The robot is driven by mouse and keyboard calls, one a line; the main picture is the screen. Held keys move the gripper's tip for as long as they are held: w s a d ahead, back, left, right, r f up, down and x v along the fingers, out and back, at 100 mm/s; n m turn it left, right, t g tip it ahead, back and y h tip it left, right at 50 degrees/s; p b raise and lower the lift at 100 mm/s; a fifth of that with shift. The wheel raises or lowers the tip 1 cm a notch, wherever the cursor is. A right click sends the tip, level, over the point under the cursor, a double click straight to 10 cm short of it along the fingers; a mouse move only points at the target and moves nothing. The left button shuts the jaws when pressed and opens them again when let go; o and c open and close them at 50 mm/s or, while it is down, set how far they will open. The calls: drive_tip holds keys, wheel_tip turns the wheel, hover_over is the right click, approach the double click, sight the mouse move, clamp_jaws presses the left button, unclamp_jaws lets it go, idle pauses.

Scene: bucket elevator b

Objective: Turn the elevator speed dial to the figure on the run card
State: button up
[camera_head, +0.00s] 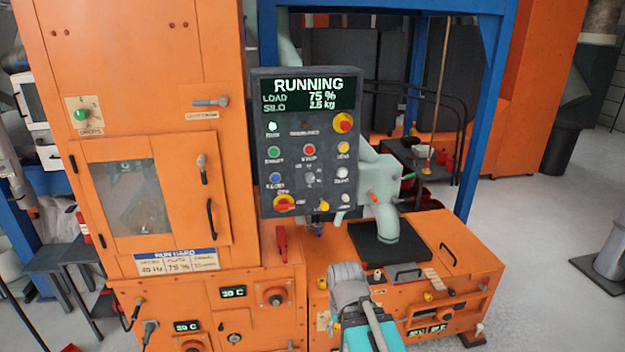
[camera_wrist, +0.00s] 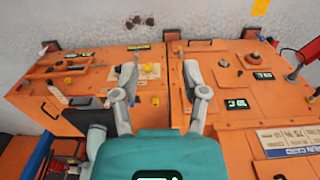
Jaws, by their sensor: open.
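The run card (camera_head: 178,262) is a white label with a blue header on the orange cabinet. Its figures are small; the middle one looks like 75 %. It also shows at the right of the wrist view (camera_wrist: 290,140). A grey knob with small marks around it (camera_head: 310,178) sits mid-panel and may be the speed dial; its label and setting are too small to read. The panel screen (camera_head: 308,94) reads RUNNING, load 75 %, silo about 2.5 kg. My gripper (camera_wrist: 160,75) is open and empty, fingers wide apart above the orange housing, away from the panel.
The dark control panel (camera_head: 304,142) carries several coloured buttons and switches. A red lever (camera_head: 282,243) stands below it. The orange housing (camera_head: 455,250) has a black plate and spout on top.

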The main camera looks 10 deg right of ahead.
drive_tip(key=shift+a, duration=0.15)
drive_tip(key=o, duration=0.3)
drive_tip(key=shift+w, duration=0.1)
drive_tip(key=shift+o, duration=0.2)
drive_tip(key=w+d+r+n+t+h, duration=0.35)
drive_tip(key=w+d+n+t, duration=0.2)
drive_tip(key=w, duration=0.45)
drive_tip(key=n+t+y+p, duration=0.25)
drive_tip(key=n+t, duration=1.05)
drive_tip(key=n, duration=1.4)
approach(310, 180)
drive_tip(key=s, duration=0.4)
drive_tip(key=shift+w+a+r+g+b, duration=0.1)
drive_tip(key=shift+r+g+b, duration=0.15)
drive_tip(key=shift+r+b, duration=0.1)
drive_tip(key=w, duration=1.3)
drive_tip(key=shift+w+d, duration=0.4)
